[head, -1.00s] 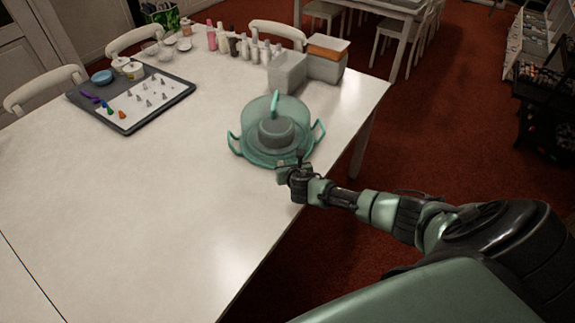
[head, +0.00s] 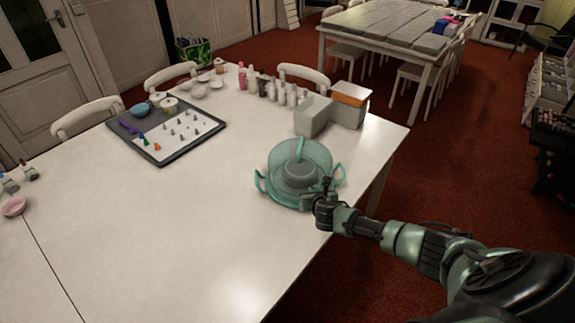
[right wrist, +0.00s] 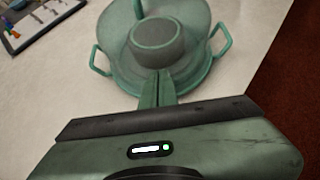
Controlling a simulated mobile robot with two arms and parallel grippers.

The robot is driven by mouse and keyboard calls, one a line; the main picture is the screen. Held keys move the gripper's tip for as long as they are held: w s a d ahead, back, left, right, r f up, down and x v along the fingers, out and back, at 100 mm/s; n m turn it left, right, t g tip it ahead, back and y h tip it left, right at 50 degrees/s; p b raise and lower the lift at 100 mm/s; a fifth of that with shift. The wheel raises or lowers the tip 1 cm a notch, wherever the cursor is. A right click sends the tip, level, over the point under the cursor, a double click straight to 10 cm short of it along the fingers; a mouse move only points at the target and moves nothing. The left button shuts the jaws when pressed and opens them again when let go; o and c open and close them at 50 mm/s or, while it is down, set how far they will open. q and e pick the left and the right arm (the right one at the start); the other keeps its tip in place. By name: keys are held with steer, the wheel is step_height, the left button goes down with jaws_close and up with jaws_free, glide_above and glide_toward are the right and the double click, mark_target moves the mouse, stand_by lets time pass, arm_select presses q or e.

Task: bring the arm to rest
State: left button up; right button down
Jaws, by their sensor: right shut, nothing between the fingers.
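My right gripper (head: 326,186) is shut and empty. It hovers at the near right side of a teal cake turntable carrier (head: 290,199) with two side handles and a see-through cover, near the table's right edge. In the right wrist view the closed fingers (right wrist: 157,90) point at the carrier (right wrist: 118,72) and overlap its near rim; I cannot tell whether they touch it. A round grey-green cake shape (right wrist: 156,43) shows in the middle of the carrier. My left gripper is not in view.
A grey tray (head: 213,120) with piping tips, several bottles (head: 270,90), and boxes (head: 348,105) stand at the back. A pink bowl (head: 14,207) is at the far left. Chairs stand behind.

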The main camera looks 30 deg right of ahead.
steer(key=s+a+f+m+g+y, duration=0.2)
steer(key=s+a+m, duration=1)
steer(key=a, duration=0.6)
steer(key=s+a+r+m+g+y, duration=0.15)
steer(key=s+r+m, duration=0.35)
steer(key=s+m, duration=0.55)
steer(key=s+a+r+m+g+y, duration=0.1)
steer(key=s+a+r+m+g, duration=0.2)
steer(key=s+r+m, duration=0.75)
steer(key=s+f+n+g+b, duration=0.1)
steer(key=s+f+b, duration=0.15)
steer(key=f, duration=1.15)
steer(key=s+f+n+b, duration=0.1)
steer(key=f+n+b, duration=0.15)
steer(key=f, duration=1.05)
steer(key=s+f+g+b, duration=0.1)
steer(key=f+b, duration=0.3)
steer(key=f, duration=1)
steer(key=s+d+f+b, duration=0.2)
steer(key=s+f+b, duration=0.3)
steer(key=s+f, duration=1.1)
step_height(320, 180, down, 5)
steer(key=shift+s+d+r+g, duration=0.1)
steer(key=shift+s+d+g, duration=0.25)
steer(key=shift+g, duration=0.1)
